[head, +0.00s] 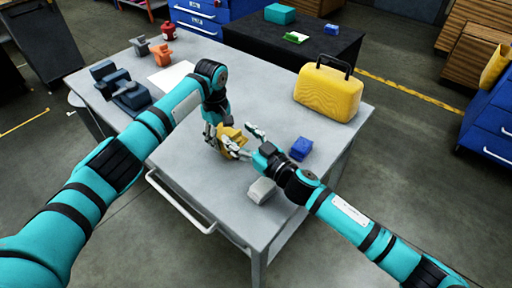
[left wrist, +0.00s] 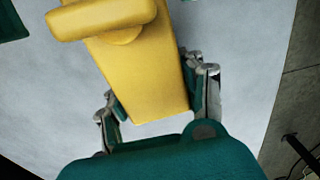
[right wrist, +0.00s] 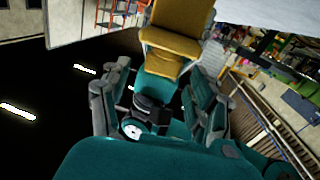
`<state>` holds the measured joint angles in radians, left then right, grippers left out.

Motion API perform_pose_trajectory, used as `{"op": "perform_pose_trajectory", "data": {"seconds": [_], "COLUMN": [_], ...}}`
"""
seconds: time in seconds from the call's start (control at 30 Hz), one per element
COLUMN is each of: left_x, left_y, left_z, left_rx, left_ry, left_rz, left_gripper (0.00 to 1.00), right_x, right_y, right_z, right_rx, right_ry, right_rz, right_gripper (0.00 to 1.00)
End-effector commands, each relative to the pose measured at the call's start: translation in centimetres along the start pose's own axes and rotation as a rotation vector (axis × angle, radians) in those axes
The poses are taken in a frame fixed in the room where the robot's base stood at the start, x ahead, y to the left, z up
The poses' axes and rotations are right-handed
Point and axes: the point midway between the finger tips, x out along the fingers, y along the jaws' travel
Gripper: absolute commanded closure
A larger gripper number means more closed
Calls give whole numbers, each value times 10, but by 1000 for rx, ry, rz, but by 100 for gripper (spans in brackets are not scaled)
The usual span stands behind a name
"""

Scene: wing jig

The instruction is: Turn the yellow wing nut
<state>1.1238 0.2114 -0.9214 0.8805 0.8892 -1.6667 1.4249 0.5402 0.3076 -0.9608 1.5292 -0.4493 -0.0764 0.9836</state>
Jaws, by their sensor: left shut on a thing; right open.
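The yellow piece (head: 237,153) is held above the grey workbench in the head view. In the left wrist view it is a long yellow block (left wrist: 150,75) with the wing nut (left wrist: 100,17), a rounded bar, across its far end. My left gripper (head: 215,137) is shut on the block, with its fingers on both sides in the left wrist view (left wrist: 158,105). My right gripper (head: 252,142) is open beside the piece. In the right wrist view the yellow wing nut (right wrist: 168,42) shows beyond and between the open fingers (right wrist: 162,80); I see no contact.
The grey bench (head: 190,185) carries a yellow case (head: 328,95), a blue block (head: 300,149) and a light grey block (head: 262,190) near my right arm. Dark blue parts (head: 120,88), an orange part (head: 161,54) and white paper (head: 171,77) lie farther left. The bench's front left is clear.

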Motion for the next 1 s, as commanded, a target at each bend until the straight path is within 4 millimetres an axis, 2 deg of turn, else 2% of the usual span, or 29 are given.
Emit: {"op": "perform_pose_trajectory", "data": {"seconds": [0.03,0.2,0.43,0.63,1.0], "left_x": [-1,-1,-1,-1,-1], "left_y": [0,0,0,0,0], "left_z": [0,0,0,0,0], "left_rx": [0,0,0,0,0], "left_ry": [0,0,0,0,0], "left_rz": [2,2,2,2,2], "left_gripper": [100,100,100,100,100], "right_x": [-12,-50,-86,-96,-92], "right_y": [0,0,0,0,-3], "right_z": [1,2,1,0,-6], "right_rx": [-1,0,0,0,-47], "right_ry": [-2,-4,-2,-1,3], "right_rz": [0,1,1,0,-11], "right_gripper": [38,38,38,38,38]}}
